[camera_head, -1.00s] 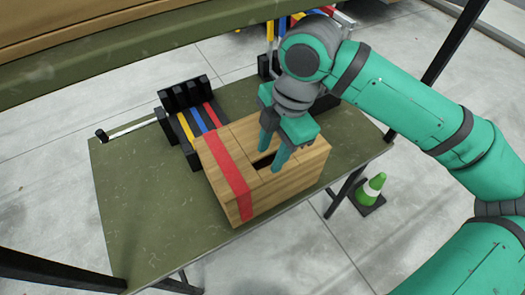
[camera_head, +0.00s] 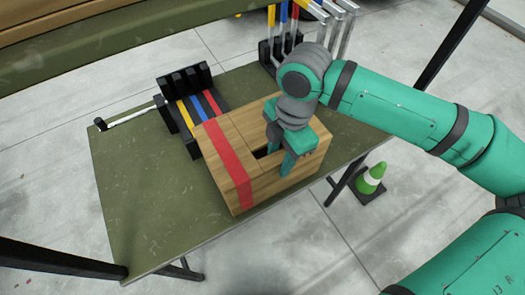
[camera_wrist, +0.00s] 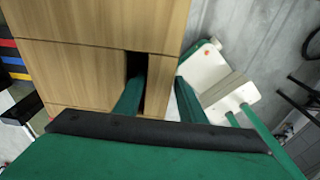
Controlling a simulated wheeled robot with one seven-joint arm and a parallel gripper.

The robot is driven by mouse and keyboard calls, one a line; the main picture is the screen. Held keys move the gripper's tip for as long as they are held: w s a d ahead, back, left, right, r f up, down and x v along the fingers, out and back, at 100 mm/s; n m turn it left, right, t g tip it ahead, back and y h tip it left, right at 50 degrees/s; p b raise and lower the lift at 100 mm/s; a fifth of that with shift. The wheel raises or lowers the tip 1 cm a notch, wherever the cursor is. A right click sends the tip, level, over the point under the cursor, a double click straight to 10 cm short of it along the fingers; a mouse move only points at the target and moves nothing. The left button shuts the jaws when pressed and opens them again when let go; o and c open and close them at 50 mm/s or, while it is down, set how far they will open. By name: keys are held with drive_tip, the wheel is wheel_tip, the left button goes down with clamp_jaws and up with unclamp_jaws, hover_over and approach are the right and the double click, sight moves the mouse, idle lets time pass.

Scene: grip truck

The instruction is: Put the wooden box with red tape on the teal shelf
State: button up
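The wooden box with red tape (camera_head: 238,160) rests on an olive table; its red band crosses the left part of its top and front. A dark slot opens in its top; the box also fills the upper left of the wrist view (camera_wrist: 85,65). My gripper (camera_head: 278,158) is low over the right part of the box, fingers apart. In the wrist view (camera_wrist: 160,88) one finger points into the slot and the other lies just outside the box's edge, with a strip of wood between them. Firm contact is not clear. I cannot make out a teal shelf.
The olive table (camera_head: 135,205) has bare room left of the box. A black rack with coloured strips (camera_head: 185,85) stands close behind the box. Several coloured and grey handles (camera_head: 300,30) stand behind. A green-and-white cone (camera_head: 371,178) is on the floor at right.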

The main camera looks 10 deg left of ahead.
drive_tip(key=shift+a, duration=0.2)
clamp_jaws()
drive_tip(key=shift+d, duration=0.1)
drive_tip(key=shift+w+r, duration=0.15)
idle(0.9)
